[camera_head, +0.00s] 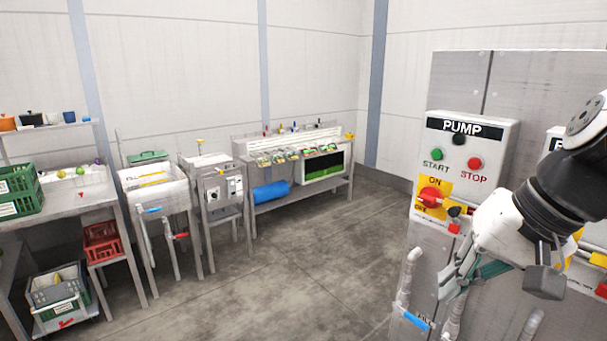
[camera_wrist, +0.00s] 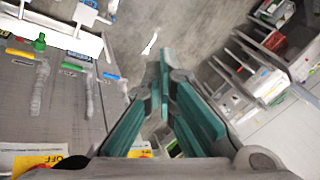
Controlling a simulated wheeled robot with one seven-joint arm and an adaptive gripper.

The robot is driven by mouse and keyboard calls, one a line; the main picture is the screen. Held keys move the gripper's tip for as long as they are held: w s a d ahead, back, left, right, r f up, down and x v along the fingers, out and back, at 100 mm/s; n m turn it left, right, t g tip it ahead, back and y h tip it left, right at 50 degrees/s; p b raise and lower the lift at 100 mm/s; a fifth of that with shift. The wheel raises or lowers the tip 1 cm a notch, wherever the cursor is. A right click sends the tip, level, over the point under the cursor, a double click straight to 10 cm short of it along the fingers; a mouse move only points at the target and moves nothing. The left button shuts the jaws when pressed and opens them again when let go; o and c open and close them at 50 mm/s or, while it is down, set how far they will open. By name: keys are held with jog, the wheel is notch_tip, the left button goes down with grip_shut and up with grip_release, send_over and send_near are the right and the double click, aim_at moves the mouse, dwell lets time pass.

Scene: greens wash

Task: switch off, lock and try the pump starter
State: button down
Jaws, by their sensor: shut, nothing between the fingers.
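The pump starter (camera_head: 471,146) is a white box on the grey panel at right in the head view. It is marked PUMP, with a green START button (camera_head: 436,154) and a red STOP button (camera_head: 475,163). Below, a red rotary switch (camera_head: 430,197) sits on a yellow ON/OFF plate; its exact setting is hard to tell. A small dark piece and a red piece sit just right of and below the plate. My gripper (camera_head: 447,287) is below the starter, apart from the switch. In the wrist view my gripper (camera_wrist: 165,75) is shut and empty.
A second box (camera_head: 555,140) is partly hidden behind my arm. Pipes with coloured valve handles, one blue (camera_head: 415,320), stand below the panel. Sinks and benches (camera_head: 300,190) line the far wall, with a green crate (camera_head: 20,190) at left. The middle floor is clear.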

jog(key=s+a+n+t+h, duration=0.1)
jog(key=s+n+h, duration=0.2)
jog(key=s, duration=0.4)
jog(key=shift+s+r+n+t, duration=0.25)
jog(key=shift+s+n+t, duration=0.05)
jog(key=shift+a, duration=0.15)
dwell(1.0)
